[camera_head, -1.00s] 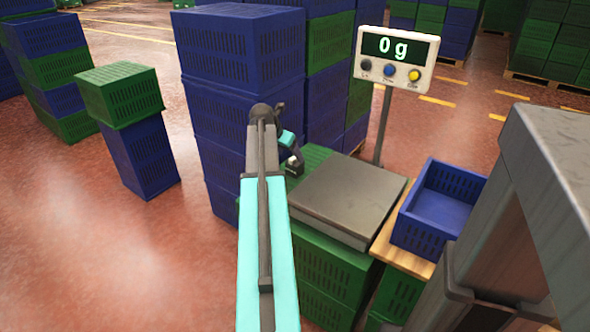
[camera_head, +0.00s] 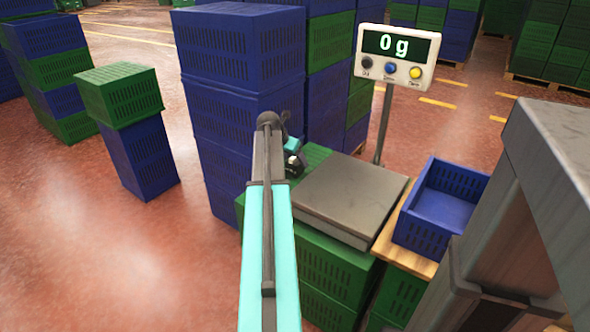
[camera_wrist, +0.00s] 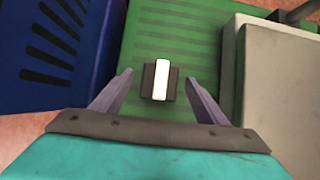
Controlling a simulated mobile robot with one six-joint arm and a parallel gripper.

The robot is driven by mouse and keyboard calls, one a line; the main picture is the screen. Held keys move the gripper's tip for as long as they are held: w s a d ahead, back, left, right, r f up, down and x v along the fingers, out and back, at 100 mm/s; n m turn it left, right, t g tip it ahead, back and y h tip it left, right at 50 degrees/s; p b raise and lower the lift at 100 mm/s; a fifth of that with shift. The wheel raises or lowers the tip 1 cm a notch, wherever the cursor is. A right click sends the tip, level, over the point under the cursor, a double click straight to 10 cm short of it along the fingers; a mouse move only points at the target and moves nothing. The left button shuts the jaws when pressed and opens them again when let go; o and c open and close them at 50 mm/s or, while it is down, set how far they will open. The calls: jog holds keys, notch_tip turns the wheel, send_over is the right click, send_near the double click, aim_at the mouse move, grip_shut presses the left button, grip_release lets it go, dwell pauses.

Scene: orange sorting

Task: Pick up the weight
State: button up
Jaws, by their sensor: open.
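The weight (camera_wrist: 161,80) is a small dark block with a white bar along its top. In the wrist view it lies on a green crate top (camera_wrist: 178,30), between and just beyond my fingertips. My gripper (camera_wrist: 157,85) is open, with one finger to each side of the weight and clear gaps on both sides. In the head view my gripper (camera_head: 294,160) is small and partly hidden by my arm, above the green crate left of the scale. The weight cannot be made out clearly there.
The scale's grey plate (camera_head: 340,195) is right of the gripper, and its display (camera_head: 398,50) reads 0 g. A tall stack of blue crates (camera_head: 245,125) stands close on the left. An empty blue crate (camera_head: 437,205) sits on a wooden board (camera_head: 405,255) at the right.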

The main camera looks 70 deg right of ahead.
jog(key=shift+x, duration=1)
jog(key=c, duration=1.7)
jog(key=shift+r, duration=0.1)
grip_shut()
